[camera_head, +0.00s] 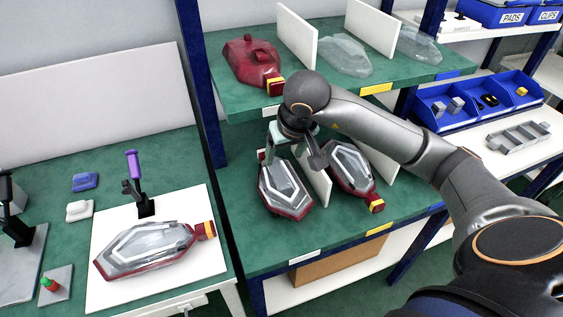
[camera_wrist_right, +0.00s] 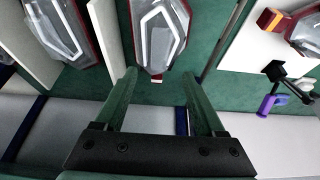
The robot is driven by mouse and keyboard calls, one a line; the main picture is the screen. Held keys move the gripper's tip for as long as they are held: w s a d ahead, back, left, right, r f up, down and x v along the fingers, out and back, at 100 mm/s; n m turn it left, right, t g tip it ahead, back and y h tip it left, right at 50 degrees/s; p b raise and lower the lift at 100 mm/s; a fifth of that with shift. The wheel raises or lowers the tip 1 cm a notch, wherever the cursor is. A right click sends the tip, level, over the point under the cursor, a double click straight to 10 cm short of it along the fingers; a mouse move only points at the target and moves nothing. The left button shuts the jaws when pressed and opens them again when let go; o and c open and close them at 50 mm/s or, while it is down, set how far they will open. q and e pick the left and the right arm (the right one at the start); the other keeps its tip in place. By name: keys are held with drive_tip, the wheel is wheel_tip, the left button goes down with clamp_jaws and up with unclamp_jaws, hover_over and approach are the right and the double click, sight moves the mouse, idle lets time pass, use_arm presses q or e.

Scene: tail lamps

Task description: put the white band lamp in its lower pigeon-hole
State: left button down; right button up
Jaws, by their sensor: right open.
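The white band lamp (camera_head: 286,188), a clear lens over a red housing, lies in the lower left pigeon-hole (camera_head: 245,235). In the right wrist view its white-banded end (camera_wrist_right: 156,77) points toward my right gripper (camera_wrist_right: 163,100). That gripper is open, with the lamp's end just beyond and between its fingertips and a gap visible. In the head view my right gripper (camera_head: 288,150) is over the lamp's far end and hides it. My left gripper is not in view.
A yellow-banded lamp (camera_head: 350,168) lies in the hole to the right, past a white divider (camera_head: 314,180). Another yellow-banded lamp (camera_head: 145,248) lies on a white mat (camera_head: 190,272) on the left table. The upper shelf holds a red lamp (camera_head: 250,60) and clear ones (camera_head: 343,54).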

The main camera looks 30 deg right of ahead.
drive_tip(key=shift+v, duration=1.45)
idle(0.6)
